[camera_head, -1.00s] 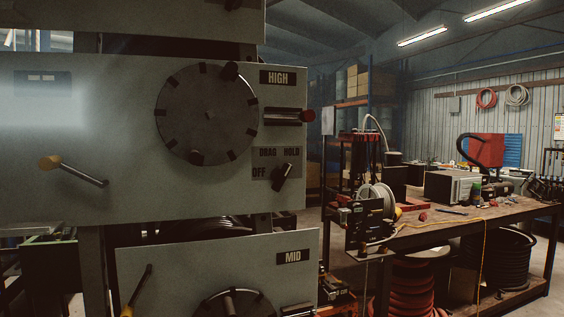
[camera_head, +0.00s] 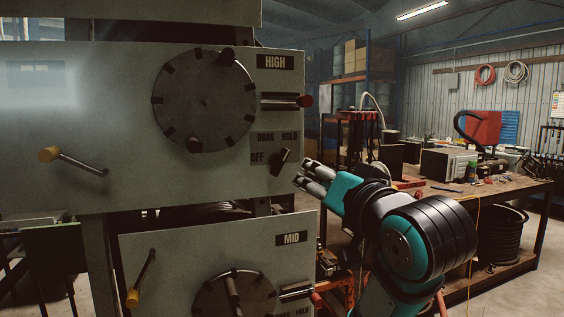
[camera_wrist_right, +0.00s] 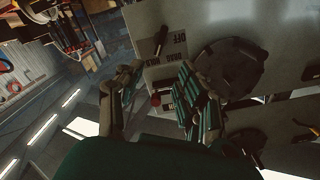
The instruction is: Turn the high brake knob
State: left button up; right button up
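The high brake knob (camera_head: 281,161) is a small black knob with a slanted bar, running lower left to upper right. In the right wrist view the knob (camera_wrist_right: 160,40) lies beyond the fingertips. My right gripper (camera_head: 302,174) is just right of the knob, slightly lower, apart from it. In the wrist view its fingers (camera_wrist_right: 160,68) are spread with nothing between them. My left gripper is not in view.
A large dark dial (camera_head: 204,102) is above left of the knob. A red-ended lever (camera_head: 304,101) juts from the panel's right edge above my gripper. A yellow-ended crank (camera_head: 75,160) is at left. The MID panel (camera_head: 180,250) is below; a cluttered workbench (camera_head: 535,185) stands right.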

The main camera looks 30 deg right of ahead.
aim_at(282, 163)
jog(key=p+x, duration=0.3)
jog(key=x, duration=1.3)
jog(key=shift+w, duration=0.3)
jog(key=shift+w+d+f, duration=0.15)
jog(key=shift+w+d, duration=0.1)
jog(key=shift+w, duration=0.2)
grip_shut()
